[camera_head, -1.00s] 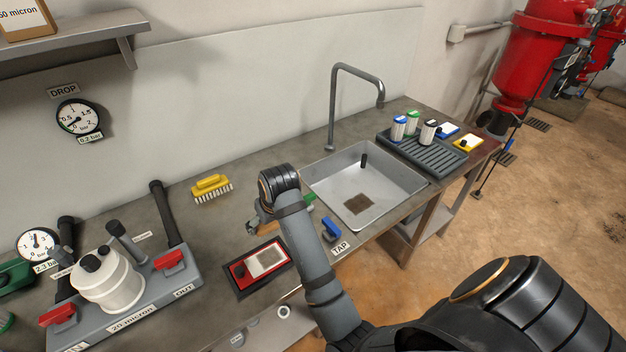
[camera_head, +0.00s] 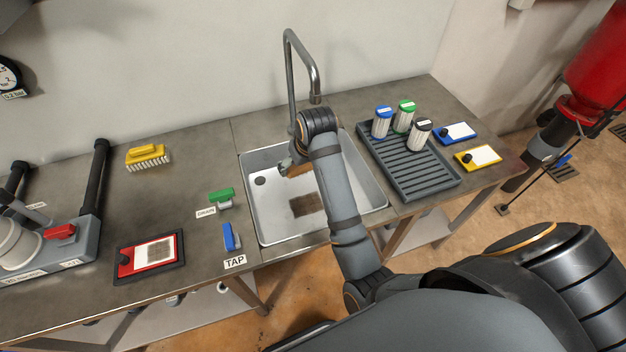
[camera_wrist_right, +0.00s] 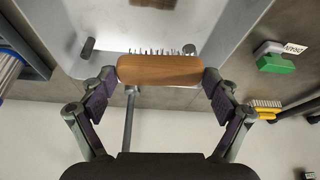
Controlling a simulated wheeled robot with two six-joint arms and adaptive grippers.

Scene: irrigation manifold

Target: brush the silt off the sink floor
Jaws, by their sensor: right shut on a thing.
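The steel sink (camera_head: 262,222) is set in the counter, and a square brown silt patch (camera_head: 306,205) lies on its floor. The patch's edge also shows at the top of the right wrist view (camera_wrist_right: 153,3). My right gripper (camera_head: 290,168) is over the sink, behind the patch. It is shut on a wooden brush (camera_wrist_right: 160,69) with short bristles, gripped by its two ends. In the head view the brush (camera_head: 299,171) is partly hidden by my wrist. I cannot tell whether the bristles touch the floor. My left gripper is not in view.
A tall tap (camera_head: 289,70) rises behind the sink. Green (camera_head: 222,196) and blue (camera_head: 230,238) handles stand left of it. A ribbed tray (camera_head: 405,172) with cartridges is at right. A yellow brush (camera_head: 148,156) and a red-framed card (camera_head: 150,254) lie on the left counter.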

